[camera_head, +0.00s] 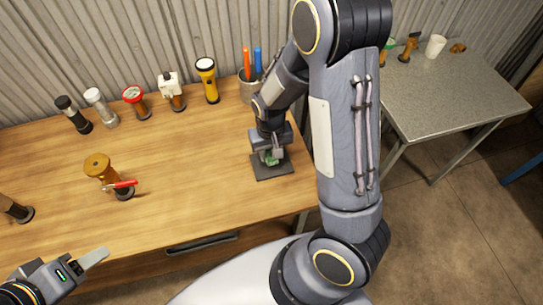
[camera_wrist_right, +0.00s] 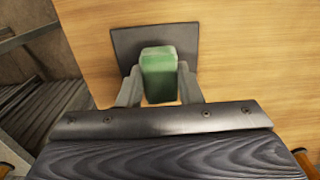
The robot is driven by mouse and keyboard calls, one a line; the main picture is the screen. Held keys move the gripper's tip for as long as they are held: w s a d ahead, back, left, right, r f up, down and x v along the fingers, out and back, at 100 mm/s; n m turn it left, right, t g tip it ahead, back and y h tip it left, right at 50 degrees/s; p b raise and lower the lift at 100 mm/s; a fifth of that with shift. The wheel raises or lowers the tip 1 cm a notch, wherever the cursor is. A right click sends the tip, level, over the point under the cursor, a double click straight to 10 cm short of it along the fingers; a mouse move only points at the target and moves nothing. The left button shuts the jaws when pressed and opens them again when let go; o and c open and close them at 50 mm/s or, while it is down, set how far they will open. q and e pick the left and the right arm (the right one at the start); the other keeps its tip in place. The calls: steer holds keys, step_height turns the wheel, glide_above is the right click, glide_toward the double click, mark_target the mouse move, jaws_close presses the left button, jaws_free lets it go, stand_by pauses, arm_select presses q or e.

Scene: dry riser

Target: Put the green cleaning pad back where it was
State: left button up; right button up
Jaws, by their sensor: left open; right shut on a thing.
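The green cleaning pad (camera_wrist_right: 158,72) is between the fingers of my right gripper (camera_wrist_right: 160,90), which is shut on it. In the head view the pad (camera_head: 270,158) shows partly under the right gripper (camera_head: 268,150), over a dark square mat (camera_head: 272,172) on the wooden table. The mat also shows behind the pad in the right wrist view (camera_wrist_right: 127,45). I cannot tell whether the pad touches the mat. My left gripper (camera_head: 85,264) is open and empty at the lower left, near the table's front edge.
A cup with orange and blue items (camera_head: 248,88) stands behind the right gripper. A brown spool-like object with a red tool (camera_head: 108,175) is at left. A grey table (camera_head: 440,95) is at right.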

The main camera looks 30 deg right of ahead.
mark_target(271, 157)
steer(key=shift+w+d+f, duration=0.35)
steer(key=shift+f, duration=0.25)
steer(key=shift+w+f, duration=0.15)
steer(key=shift+f, duration=1.5)
steer(key=shift+f, duration=0.1)
steer(key=shift+f, duration=0.15)
steer(key=o, duration=0.9)
steer(key=shift+o, duration=0.2)
